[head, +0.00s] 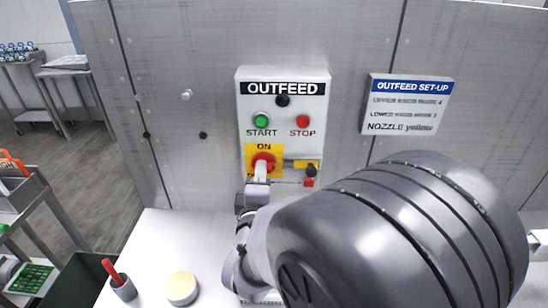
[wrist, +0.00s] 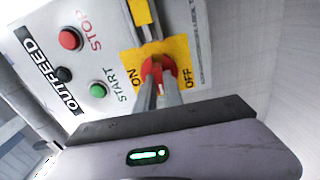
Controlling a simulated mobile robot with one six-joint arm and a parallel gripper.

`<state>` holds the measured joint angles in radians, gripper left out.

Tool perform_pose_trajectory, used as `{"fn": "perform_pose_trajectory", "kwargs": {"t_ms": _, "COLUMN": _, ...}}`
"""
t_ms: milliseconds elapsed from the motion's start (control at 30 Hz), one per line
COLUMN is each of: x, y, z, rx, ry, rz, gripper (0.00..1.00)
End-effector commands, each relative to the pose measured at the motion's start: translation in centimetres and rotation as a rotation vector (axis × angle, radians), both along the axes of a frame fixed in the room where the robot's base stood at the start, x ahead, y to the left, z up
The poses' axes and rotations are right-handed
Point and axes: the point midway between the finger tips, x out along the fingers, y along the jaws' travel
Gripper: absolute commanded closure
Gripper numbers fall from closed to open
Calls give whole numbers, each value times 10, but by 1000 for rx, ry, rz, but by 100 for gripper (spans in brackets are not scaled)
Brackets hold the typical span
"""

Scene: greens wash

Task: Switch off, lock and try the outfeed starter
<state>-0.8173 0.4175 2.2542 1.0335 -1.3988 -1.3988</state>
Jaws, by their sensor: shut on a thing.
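The grey OUTFEED starter box (head: 282,105) is on the metal wall; it also shows rotated in the wrist view (wrist: 82,65). It has a green START button (head: 261,120) and a red STOP button (head: 302,121). My gripper (head: 261,172) is shut on the red rotary handle (head: 263,158) on the yellow ON/OFF plate (head: 250,152). In the wrist view, my fingers (wrist: 158,90) pinch the red handle (wrist: 157,68) between the ON and OFF labels. The handle's exact angle is hard to tell. A black and red item (head: 310,173) is beside the plate.
An OUTFEED SET-UP sign (head: 407,104) is on the wall to the right. A round cream-topped container (head: 182,287) and a grey cup with a red item (head: 122,286) stand on the white worktop at left. My arm hides much of the worktop at right.

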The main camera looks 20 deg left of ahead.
Motion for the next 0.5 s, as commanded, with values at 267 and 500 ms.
{"fn": "perform_pose_trajectory", "kwargs": {"t_ms": 267, "x": 0, "y": 0, "z": 0, "rx": -53, "ry": -13, "rz": 1, "gripper": 100}}
{"fn": "perform_pose_trajectory", "kwargs": {"t_ms": 500, "x": 0, "y": 0, "z": 0, "rx": -61, "ry": -15, "rz": 1, "gripper": 100}}
